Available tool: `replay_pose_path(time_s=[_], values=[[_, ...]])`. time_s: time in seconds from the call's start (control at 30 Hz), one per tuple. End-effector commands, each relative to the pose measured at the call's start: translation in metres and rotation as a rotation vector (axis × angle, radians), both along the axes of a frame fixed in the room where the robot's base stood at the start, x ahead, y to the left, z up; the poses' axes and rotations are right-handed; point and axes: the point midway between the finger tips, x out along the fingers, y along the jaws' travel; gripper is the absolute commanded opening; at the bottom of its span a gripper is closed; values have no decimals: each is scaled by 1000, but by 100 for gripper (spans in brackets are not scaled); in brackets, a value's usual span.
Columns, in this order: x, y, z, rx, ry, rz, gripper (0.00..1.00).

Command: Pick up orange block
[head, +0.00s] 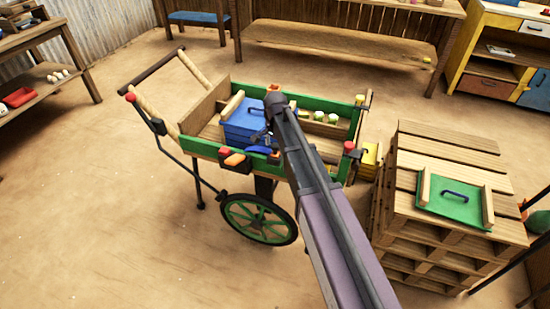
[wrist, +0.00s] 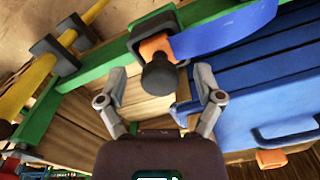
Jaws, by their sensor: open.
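An orange block (head: 235,160) shows on the near green rail of the cart in the head view, beside dark parts. In the wrist view an orange piece (wrist: 157,46) sits at the rail, between a dark holder and a blue curved strip (wrist: 222,30). A dark knob (wrist: 158,75) partly covers it. I cannot tell for certain whether both views show the same orange thing. My gripper (head: 262,137) is over the cart near the blue box (head: 243,118). Its open fingers show in the wrist view (wrist: 163,85), apart, with nothing held between them.
The green-sided cart (head: 195,147) has long handles at left. Stacked pallets (head: 447,150) with a green board stand at right. Shelves and benches line the back. The floor at left is clear.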

Motion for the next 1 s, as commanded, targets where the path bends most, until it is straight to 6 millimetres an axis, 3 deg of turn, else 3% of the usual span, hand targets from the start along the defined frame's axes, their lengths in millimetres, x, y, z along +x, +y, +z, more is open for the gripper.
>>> replay_pose_path(time_s=[0.67, 0.77, 0.97, 1.0], values=[[0, 0, -3, 0, 0, 0, 85], [0, 0, -3, 0, 0, 0, 61], [0, 0, -3, 0, 0, 0, 2], [0, 0, -3, 0, 0, 0, 0]])
